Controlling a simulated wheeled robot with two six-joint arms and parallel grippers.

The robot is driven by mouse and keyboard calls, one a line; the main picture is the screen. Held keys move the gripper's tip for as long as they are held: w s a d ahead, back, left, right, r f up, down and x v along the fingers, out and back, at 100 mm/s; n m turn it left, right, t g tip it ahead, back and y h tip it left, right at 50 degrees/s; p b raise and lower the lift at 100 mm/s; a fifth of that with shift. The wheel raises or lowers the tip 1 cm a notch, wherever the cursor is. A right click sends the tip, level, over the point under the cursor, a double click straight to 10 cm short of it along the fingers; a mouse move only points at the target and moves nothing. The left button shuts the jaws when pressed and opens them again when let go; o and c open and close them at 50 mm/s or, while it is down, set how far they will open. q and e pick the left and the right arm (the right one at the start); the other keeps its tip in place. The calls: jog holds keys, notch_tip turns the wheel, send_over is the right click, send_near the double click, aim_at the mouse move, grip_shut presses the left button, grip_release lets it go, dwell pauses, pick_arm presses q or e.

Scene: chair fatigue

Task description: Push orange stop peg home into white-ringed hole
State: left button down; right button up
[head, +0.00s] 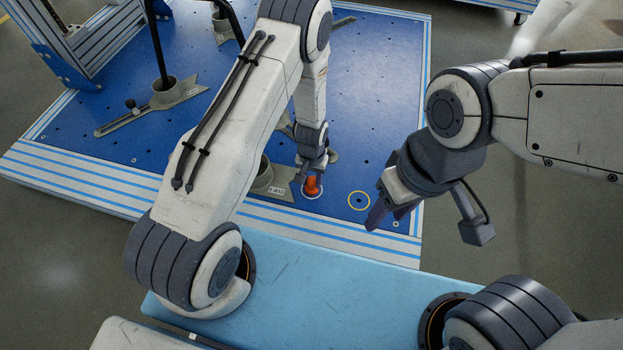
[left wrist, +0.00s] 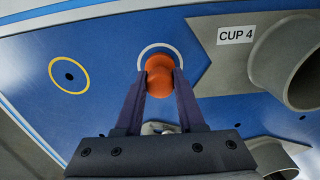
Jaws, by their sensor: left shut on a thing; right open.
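The orange stop peg (head: 312,185) stands at the white-ringed hole (head: 312,194) near the front edge of the blue plate. In the left wrist view the peg (left wrist: 160,76) sits inside the white ring (left wrist: 145,50), whose hole is hidden behind it. How deep the peg sits I cannot tell. My left gripper (head: 314,172) is shut on the peg, with a finger on each side of it in the left wrist view (left wrist: 160,95). My right gripper (head: 392,215) is open and empty, above the plate's front right part.
A yellow-ringed hole (head: 359,201) lies right of the peg. A grey cup fixture labelled CUP 4 (left wrist: 285,60) is close beside the white ring. Another grey cup fixture (head: 165,95) holds a black chair leg. The blue plate (head: 375,80) is clear toward the back right.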

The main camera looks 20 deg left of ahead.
pick_arm(q)
jog(key=shift+c, duration=2.2)
grip_release()
notch_tip(320, 180, up, 10)
jog(key=p, duration=0.5)
jog(key=shift+f+p, duration=0.25)
jog(key=shift+p, duration=0.1)
jog(key=shift+r, duration=0.5)
